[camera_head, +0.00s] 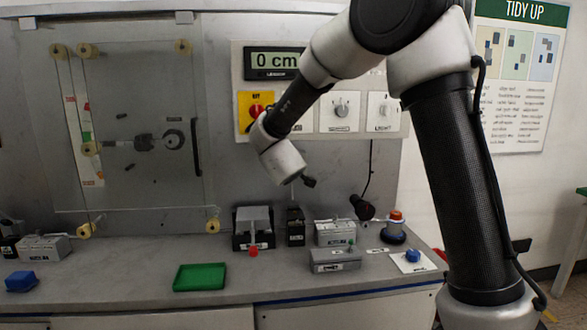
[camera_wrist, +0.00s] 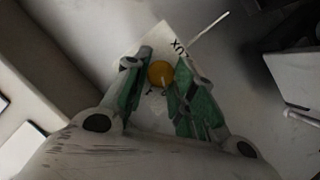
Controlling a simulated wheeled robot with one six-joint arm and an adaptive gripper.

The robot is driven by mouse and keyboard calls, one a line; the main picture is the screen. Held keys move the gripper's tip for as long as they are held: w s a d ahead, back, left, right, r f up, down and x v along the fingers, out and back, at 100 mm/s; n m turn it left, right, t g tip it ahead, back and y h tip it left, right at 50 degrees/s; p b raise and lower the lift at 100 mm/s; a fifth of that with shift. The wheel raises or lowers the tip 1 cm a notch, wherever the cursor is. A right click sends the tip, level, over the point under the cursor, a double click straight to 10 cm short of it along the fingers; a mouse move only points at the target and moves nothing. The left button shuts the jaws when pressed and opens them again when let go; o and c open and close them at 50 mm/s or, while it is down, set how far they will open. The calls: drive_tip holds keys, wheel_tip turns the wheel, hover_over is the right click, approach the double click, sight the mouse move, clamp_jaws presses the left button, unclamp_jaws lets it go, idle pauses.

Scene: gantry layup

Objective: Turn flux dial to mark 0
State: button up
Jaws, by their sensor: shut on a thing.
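The dial's pointer and mark 0 cannot be made out.
The wall panel carries a display reading "0 cm" (camera_head: 274,63), a red button on yellow (camera_head: 256,111) and knobs (camera_head: 341,110). Below, the bench holds a green tray (camera_head: 200,278), a blue block (camera_head: 20,281), grey boxes (camera_head: 335,261) and a blue button (camera_head: 412,256). The bench front is mostly clear.

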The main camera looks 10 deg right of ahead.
drive_tip(key=o, duration=1)
drive_tip(key=shift+o, duration=0.2)
drive_tip(key=shift+s, duration=0.1)
drive_tip(key=v, duration=1.2)
